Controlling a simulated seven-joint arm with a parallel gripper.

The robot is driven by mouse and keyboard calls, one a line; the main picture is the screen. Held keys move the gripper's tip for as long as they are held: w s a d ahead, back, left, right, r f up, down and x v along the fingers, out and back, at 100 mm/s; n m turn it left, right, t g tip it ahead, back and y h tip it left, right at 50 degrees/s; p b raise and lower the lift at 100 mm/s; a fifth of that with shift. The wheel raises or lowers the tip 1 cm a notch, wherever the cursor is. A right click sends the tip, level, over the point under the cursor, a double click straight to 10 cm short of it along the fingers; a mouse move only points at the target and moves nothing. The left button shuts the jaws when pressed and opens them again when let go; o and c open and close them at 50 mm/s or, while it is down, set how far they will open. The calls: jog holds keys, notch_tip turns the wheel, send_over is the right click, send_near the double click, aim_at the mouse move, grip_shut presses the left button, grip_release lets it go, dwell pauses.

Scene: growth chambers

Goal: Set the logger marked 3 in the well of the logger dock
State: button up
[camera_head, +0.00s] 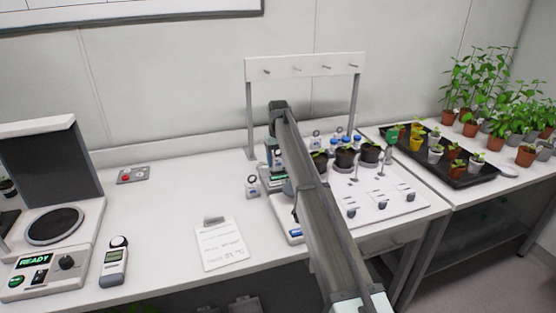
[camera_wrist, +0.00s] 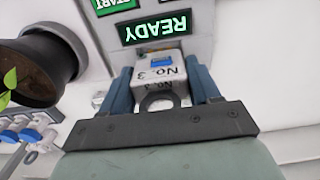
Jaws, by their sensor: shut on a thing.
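The logger marked No. 3 (camera_wrist: 168,57), a small white block with a blue patch and a grey ring, is between the two blue fingers of my gripper (camera_wrist: 161,85) in the wrist view. The gripper is shut on it. Just beyond it is a grey panel with a green READY display (camera_wrist: 158,27) and a green START key (camera_wrist: 115,4); I take this as part of the logger dock. No well shows, and I cannot tell whether the logger touches the dock. In the head view my arm hides much of this spot.
A small white unit (camera_head: 252,186) stands left of my arm. Dark pots (camera_head: 345,158) and blue-capped vials stand to its right; a dark pot (camera_wrist: 42,68) is close in the wrist view. A card (camera_head: 221,246) and a handheld meter (camera_head: 114,263) lie left. The bench's middle left is clear.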

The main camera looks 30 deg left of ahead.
aim_at(278, 165)
jog(key=shift+f, duration=1.55)
jog(key=o, duration=1.2)
jog(key=shift+c, duration=0.2)
jog(key=shift+r, duration=0.1)
